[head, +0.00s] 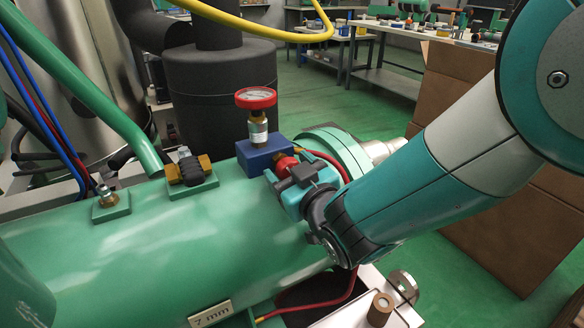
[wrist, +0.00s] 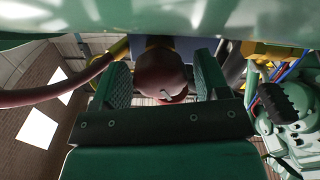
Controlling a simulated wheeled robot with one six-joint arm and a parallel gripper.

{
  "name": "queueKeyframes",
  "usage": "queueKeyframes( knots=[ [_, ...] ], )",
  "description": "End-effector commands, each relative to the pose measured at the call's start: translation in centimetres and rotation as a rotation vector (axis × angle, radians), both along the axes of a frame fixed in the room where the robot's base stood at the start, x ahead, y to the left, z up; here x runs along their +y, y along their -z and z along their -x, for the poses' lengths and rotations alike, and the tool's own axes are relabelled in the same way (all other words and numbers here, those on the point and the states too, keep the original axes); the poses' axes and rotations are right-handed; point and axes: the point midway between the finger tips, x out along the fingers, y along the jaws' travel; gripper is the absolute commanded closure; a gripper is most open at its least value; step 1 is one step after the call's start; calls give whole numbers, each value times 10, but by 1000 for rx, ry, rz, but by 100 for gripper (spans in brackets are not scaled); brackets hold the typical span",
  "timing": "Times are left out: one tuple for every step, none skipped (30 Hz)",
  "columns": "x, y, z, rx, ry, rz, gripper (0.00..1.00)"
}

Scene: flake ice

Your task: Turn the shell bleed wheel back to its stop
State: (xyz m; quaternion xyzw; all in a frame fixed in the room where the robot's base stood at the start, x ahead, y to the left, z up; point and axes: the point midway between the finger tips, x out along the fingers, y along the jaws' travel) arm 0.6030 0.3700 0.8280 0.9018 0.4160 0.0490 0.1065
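The red bleed wheel (head: 287,163) is on the side of a blue block (head: 263,153) on top of the green shell (head: 150,250). It is partly hidden behind my gripper (head: 296,178), which is right at it. In the wrist view the dull red, rounded wheel (wrist: 158,72) has a pale mark and lies between the two green fingers of my gripper (wrist: 160,80). The fingers are spread to either side of it. I cannot tell whether both touch it.
A red-rimmed gauge (head: 256,98) rises from the blue block close by. A dark valve with brass ends (head: 190,170) and a small brass fitting (head: 106,196) sit left on the shell. A red hose (head: 325,160) runs behind my gripper. Cardboard boxes (head: 500,220) stand at right.

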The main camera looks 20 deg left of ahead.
Motion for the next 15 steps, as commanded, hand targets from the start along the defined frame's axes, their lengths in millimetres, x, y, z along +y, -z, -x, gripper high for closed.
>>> queueKeyframes(
  knots=[
    [0, 0, 0, 0, 0, 0, 44],
    [0, 0, 0, 0, 0, 0, 51],
    [0, 0, 0, 0, 0, 0, 60],
    [0, 0, 0, 0, 0, 0, 67],
    [0, 0, 0, 0, 0, 0, 74],
    [0, 0, 0, 0, 0, 0, 75],
    [0, 0, 0, 0, 0, 0, 75],
    [0, 0, 0, 1, 0, -1, 75],
    [0, 0, 0, 2, 0, -1, 75],
    [0, 0, 0, 3, 0, -3, 75],
    [0, 0, 0, 5, 0, -6, 75],
    [0, 0, 0, 11, 1, -11, 75],
    [0, 1, 0, 15, 1, -16, 75],
    [0, 1, 0, 22, 1, -22, 75],
    [0, 2, 0, 32, 1, -30, 75]
  ],
)
